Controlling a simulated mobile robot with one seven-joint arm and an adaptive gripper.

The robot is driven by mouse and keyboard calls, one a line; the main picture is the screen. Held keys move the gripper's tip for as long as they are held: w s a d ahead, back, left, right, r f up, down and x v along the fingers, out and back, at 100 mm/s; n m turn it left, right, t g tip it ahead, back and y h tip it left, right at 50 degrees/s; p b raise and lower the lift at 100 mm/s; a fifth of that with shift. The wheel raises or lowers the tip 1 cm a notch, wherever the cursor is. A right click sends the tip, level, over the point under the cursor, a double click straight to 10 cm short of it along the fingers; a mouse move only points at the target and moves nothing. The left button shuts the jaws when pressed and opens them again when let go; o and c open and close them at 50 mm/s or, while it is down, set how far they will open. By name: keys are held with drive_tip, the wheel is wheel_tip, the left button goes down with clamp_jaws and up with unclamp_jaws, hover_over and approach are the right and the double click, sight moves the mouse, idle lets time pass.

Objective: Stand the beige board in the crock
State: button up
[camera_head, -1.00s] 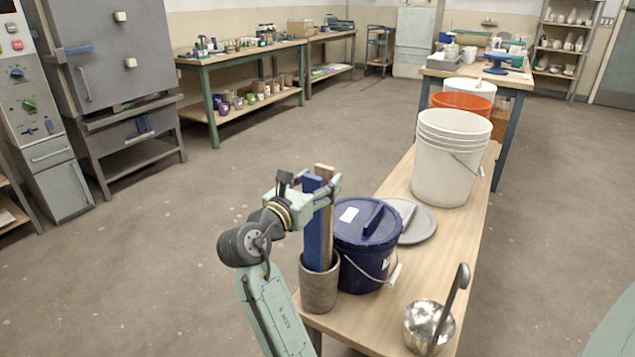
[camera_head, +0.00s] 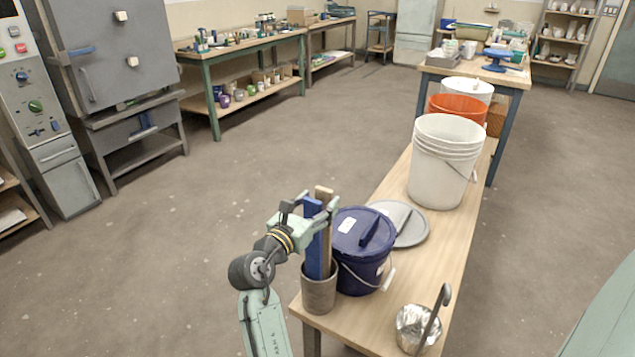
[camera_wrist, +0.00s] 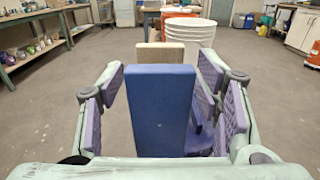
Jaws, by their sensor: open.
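The crock (camera_head: 320,293) is a grey-brown cylinder near the bench's near left corner. The beige board (camera_head: 326,238) stands upright in it with its upper part above the rim, beside a blue board (camera_head: 313,245). In the wrist view the blue board (camera_wrist: 160,112) is nearer and hides most of the beige board (camera_wrist: 160,53). My gripper (camera_head: 310,218) is open at the upper part of the boards. In the wrist view its fingers (camera_wrist: 168,95) are to either side of the blue board, with visible gaps. The boards' lower ends are hidden inside the crock.
A lidded dark blue bucket (camera_head: 362,262) stands close to the right of the crock. A grey lid (camera_head: 408,231), a white bucket (camera_head: 441,170), an orange bucket (camera_head: 457,105) and a metal ladle pot (camera_head: 414,332) share the bench (camera_head: 425,270). Floor left of the bench is clear.

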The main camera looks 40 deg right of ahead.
sight(311, 211)
drive_tip(key=shift+s+a+f, duration=0.1)
drive_tip(key=shift+a+f, duration=0.05)
drive_tip(key=shift+a, duration=0.05)
drive_tip(key=shift+a+b, duration=0.2)
drive_tip(key=shift+b, duration=0.15)
drive_tip(key=shift+b+v, duration=0.7)
drive_tip(key=shift+v, duration=0.95)
drive_tip(key=shift+p+v, duration=0.75)
drive_tip(key=shift+v, duration=2)
drive_tip(key=shift+s, duration=0.1)
